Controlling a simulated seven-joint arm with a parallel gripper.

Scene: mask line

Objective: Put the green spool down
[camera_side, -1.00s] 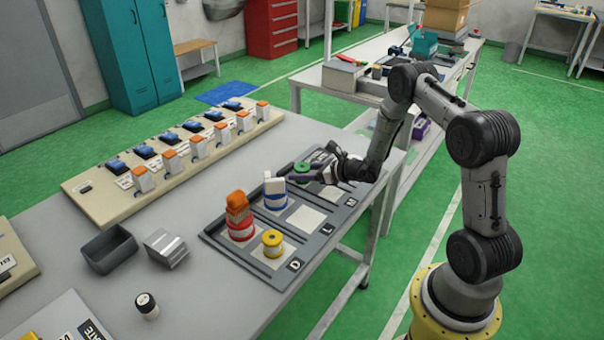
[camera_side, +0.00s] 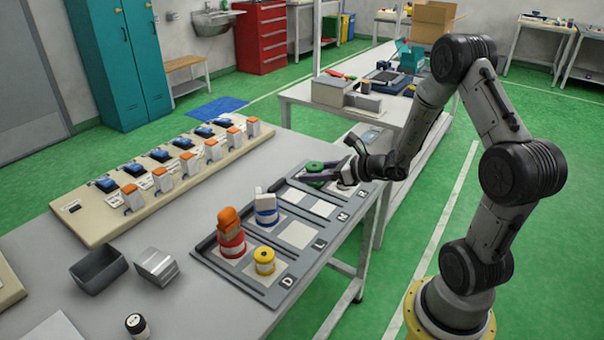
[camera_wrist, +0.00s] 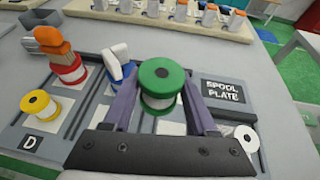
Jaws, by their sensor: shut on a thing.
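The green spool (camera_wrist: 161,80) has a dark centre hole and stands upright between the two purple fingers of my gripper (camera_wrist: 160,100), which is shut on it. In the side view the green spool (camera_side: 314,167) shows at the far end of the grey spool plate (camera_side: 228,272), partly hidden by my gripper (camera_side: 308,179). The plate has pale square pads and letter labels. I cannot tell whether the spool's base touches the plate or hangs just above it.
A red spool with an orange top (camera_side: 231,242), a yellow spool (camera_side: 264,261) and a blue-and-white item (camera_side: 266,208) stand on the plate. A white roll (camera_wrist: 247,138) lies right of my gripper. Some pads are bare.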

